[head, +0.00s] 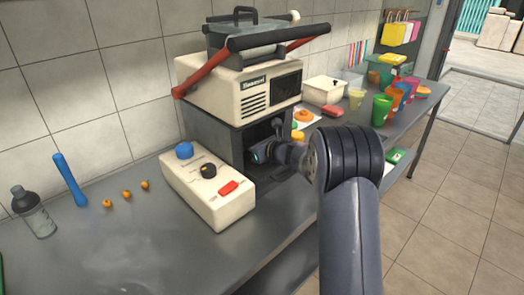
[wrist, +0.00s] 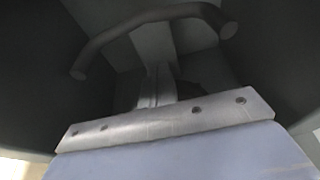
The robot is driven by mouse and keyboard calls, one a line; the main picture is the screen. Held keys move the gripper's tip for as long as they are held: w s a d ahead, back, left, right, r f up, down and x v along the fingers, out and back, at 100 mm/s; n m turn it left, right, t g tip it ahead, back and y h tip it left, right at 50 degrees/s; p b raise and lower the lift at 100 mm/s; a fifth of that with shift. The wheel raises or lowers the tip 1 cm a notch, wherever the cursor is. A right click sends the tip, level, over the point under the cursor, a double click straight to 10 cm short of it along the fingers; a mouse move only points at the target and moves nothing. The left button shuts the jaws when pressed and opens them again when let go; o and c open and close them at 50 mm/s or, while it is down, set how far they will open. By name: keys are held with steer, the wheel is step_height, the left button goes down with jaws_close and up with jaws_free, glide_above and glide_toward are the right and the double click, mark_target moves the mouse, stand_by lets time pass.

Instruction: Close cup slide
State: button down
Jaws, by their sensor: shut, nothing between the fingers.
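The sugarcane press (head: 240,85) stands on the metal counter against the tiled wall, with a dark opening (head: 237,150) low in its front. My gripper (head: 262,152) is at this opening, at the end of my arm reaching in from the right. Its fingertips are hard to make out there; it is shut and empty. The wrist view shows a dark curved bar (wrist: 150,25) like a handle, and a grey metal strip with screws (wrist: 165,118) along a bluish surface (wrist: 180,155). I cannot tell for sure which part is the cup slide, nor whether my gripper touches it.
A cream control box (head: 207,188) with a blue knob, black dial and red switch sits left of the opening. A bottle (head: 35,212), a blue stick (head: 70,180) and small oranges (head: 127,194) lie further left. Colourful cups (head: 382,108) stand at right. The front counter is clear.

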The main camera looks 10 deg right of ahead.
steer(key=shift+w+a, duration=0.55)
steer(key=shift+w, duration=0.2)
steer(key=shift+w+r, duration=0.1)
steer(key=shift+r, duration=0.15)
steer(key=shift+a+r, duration=0.1)
